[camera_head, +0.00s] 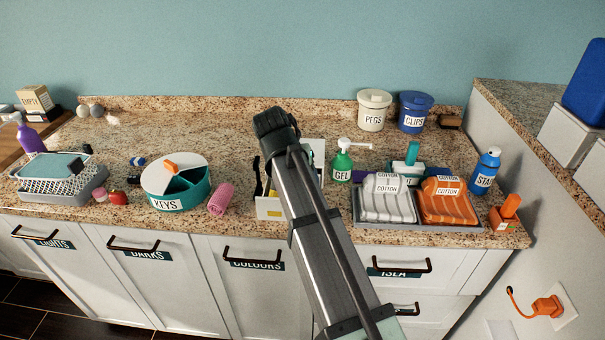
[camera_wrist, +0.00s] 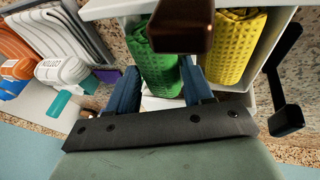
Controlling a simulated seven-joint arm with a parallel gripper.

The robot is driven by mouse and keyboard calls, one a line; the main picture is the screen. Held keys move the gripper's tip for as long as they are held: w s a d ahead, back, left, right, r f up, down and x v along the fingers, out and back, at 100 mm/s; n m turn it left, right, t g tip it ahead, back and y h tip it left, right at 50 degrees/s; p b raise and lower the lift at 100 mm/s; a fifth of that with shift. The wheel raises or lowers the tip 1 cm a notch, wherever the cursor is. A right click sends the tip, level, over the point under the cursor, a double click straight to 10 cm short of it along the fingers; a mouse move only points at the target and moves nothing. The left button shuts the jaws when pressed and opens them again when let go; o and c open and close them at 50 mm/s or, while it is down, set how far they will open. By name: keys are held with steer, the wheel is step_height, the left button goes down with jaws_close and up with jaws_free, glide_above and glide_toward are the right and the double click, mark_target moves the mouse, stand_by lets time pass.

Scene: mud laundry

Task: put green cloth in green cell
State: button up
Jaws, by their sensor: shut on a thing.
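The green cloth (camera_wrist: 157,62) is a textured roll in the wrist view. My gripper (camera_wrist: 161,80) has its two blue fingers on either side of it and is shut on it. The cloth is in or just over one part of a white divided box (camera_wrist: 262,78), beside a yellow cloth (camera_wrist: 234,45). I cannot tell whether it rests on the bottom. A dark brown bar hides part of the cloth. In the head view the box (camera_head: 270,212) is mostly behind my arm, and the green cloth and fingertips are hidden. No green cell marking is clear.
Right of the box stand a green GEL bottle (camera_head: 342,162) and a grey tray (camera_head: 430,226) with grey and orange COTTON packs. To the left are a pink rolled cloth (camera_head: 221,199) and a round KEYS container (camera_head: 166,203).

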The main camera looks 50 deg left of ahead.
steer(key=shift+f, duration=0.1)
steer(key=o, duration=1.1)
steer(key=shift+a, duration=0.1)
steer(key=shift+s, duration=0.1)
steer(key=v, duration=1.3)
steer(key=shift+d+r, duration=0.2)
steer(key=shift+r, duration=0.2)
steer(key=shift+f, duration=0.1)
